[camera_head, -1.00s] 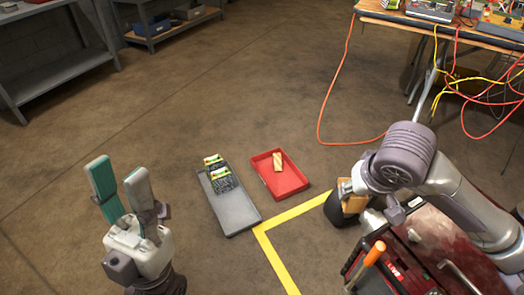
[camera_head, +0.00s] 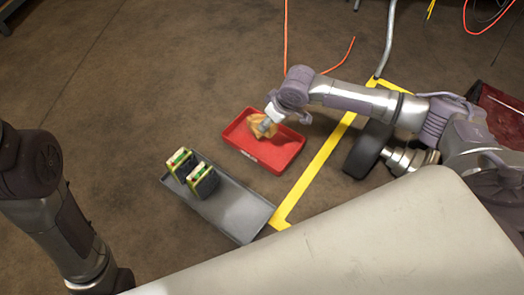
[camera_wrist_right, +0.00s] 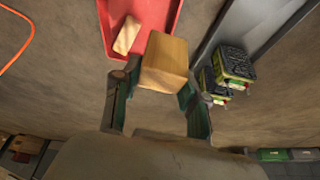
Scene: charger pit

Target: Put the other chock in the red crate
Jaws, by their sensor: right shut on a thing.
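The red crate (camera_head: 279,159) sits on the floor in the head view; its red floor also shows in the right wrist view (camera_wrist_right: 160,14). My right gripper (camera_head: 266,126) is over the crate. In the right wrist view its fingers (camera_wrist_right: 161,80) are shut on a wooden chock (camera_wrist_right: 166,60). Another wooden chock (camera_wrist_right: 127,35) lies in the crate, beyond the held one. In the head view the tan wood (camera_head: 257,124) shows by my gripper, but I cannot separate the two chocks clearly. My left arm shows at the left; its gripper is out of view.
A grey tray (camera_head: 236,212) with two dark, green-edged packs (camera_head: 203,181) lies beside the crate. A dark wheel (camera_head: 369,152) stands right of the yellow floor line (camera_head: 318,163). An orange cable (camera_head: 338,57) runs behind. Floor left of the tray is clear.

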